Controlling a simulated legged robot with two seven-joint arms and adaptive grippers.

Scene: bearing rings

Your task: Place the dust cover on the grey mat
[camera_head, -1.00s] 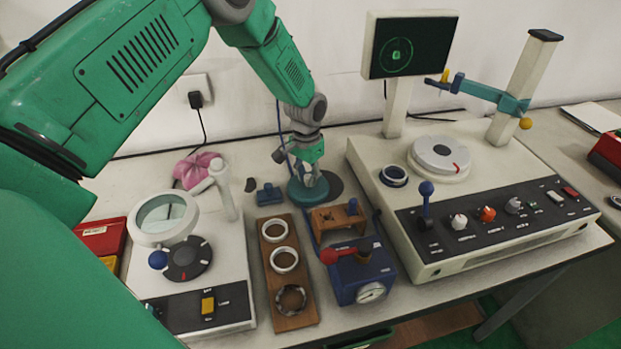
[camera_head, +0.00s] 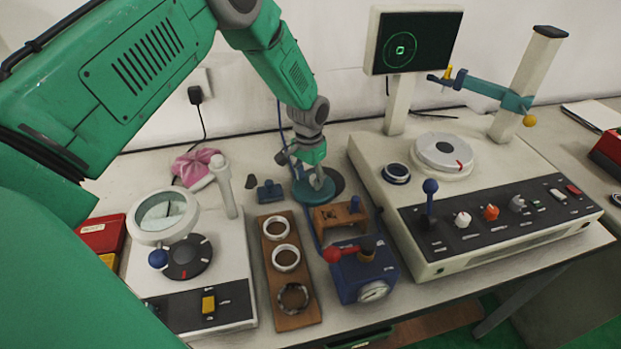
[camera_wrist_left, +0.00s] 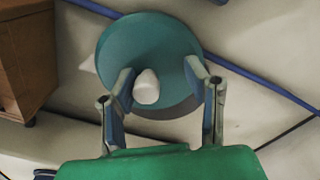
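The dust cover is a round teal disc (camera_head: 306,196) with a pale knob (camera_wrist_left: 147,90) at its middle. It lies on the table behind the wooden stand. The grey mat (camera_head: 337,180) is a dark round patch just behind and to the right of the cover, partly hidden by it. My left gripper (camera_head: 318,180) points down over the cover. In the left wrist view its fingers (camera_wrist_left: 168,88) are apart, one on each side of the knob. The knob is close to the left finger, with a gap to the right one. My right gripper is not in view.
A wooden stand (camera_head: 336,215) and a blue box with a red knob (camera_head: 364,274) stand in front of the cover. A wooden ring board (camera_head: 290,318) lies left of them. A large white machine (camera_head: 437,262) stands right. A blue cable runs beside the cover.

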